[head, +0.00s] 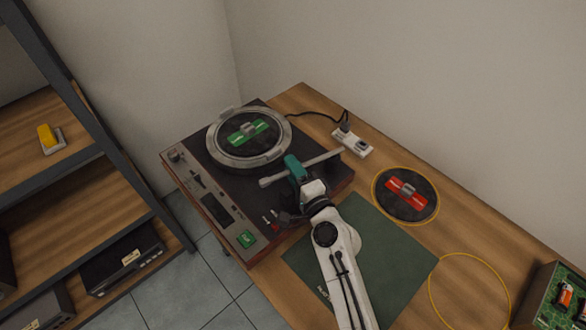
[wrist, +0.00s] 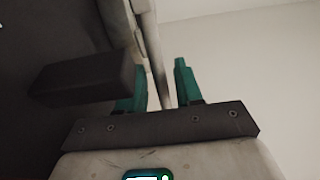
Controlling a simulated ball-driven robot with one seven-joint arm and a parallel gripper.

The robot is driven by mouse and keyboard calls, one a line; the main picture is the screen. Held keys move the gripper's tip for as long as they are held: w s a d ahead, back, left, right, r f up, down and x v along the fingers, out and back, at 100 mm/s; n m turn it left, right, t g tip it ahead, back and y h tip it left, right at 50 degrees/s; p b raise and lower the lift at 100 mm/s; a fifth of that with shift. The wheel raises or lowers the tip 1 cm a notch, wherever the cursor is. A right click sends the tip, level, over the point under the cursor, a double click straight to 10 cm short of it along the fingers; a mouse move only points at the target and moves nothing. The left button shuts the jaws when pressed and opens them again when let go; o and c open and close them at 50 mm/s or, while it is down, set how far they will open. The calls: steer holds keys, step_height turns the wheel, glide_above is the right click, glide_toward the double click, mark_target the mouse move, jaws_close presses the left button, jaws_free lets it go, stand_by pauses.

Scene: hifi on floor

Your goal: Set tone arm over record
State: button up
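The turntable (head: 185,158) stands on the wooden table, with a black record bearing a green label (head: 247,133) inside its pale round rim. The light grey tone arm (head: 323,159) lies across the deck on the near side of the record, apart from it. My gripper (head: 293,163) is at the tone arm's middle and hides part of it. In the wrist view, my gripper's teal fingers (wrist: 160,88) stand apart, with a pale bar between them and a visible gap beside the right finger. Whether either finger touches the bar is unclear.
A record with a red label (head: 406,194) lies right of the turntable. A power strip (head: 352,142) is behind. A green mat (head: 400,245), a yellow ring (head: 431,290) and a circuit board box (head: 555,297) are nearer. A shelf (head: 85,175) stands left.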

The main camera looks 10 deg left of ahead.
steer(key=shift+o, duration=0.2)
steer(key=b+v, duration=0.1)
steer(key=v, duration=0.9)
steer(key=shift+s+d, duration=0.25)
steer(key=shift+s, duration=0.05)
steer(key=shift+c, duration=0.3)
